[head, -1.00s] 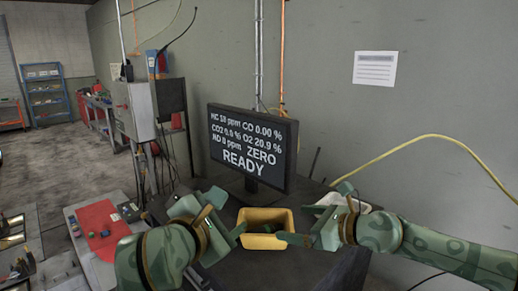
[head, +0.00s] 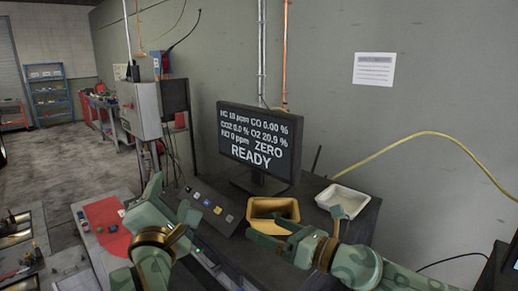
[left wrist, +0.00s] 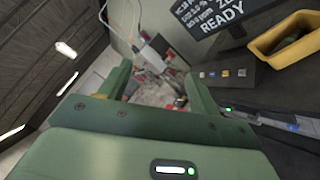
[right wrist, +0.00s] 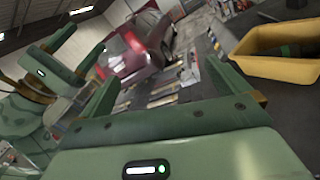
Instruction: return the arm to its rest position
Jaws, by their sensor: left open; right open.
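My left gripper (head: 172,200) is open and empty, up in the air to the left of the dark cabinet in the head view. In the left wrist view its two fingers (left wrist: 156,88) stand wide apart with nothing between them. My right gripper (head: 269,232) is open, at the near side of the yellow bin. In the right wrist view its fingers (right wrist: 152,90) are apart and empty. The yellow bin (head: 290,205) stands on the dark cabinet top, with something dark green inside it. Part of the bin's near side is hidden by my right gripper.
A monitor (head: 259,143) reading READY stands at the cabinet's back, with a button panel (head: 213,207) to its left. A white tray (head: 342,200) sits right of the bin. A red mat (head: 105,222) lies on a bench at the left. A yellow hose (head: 430,133) crosses the wall.

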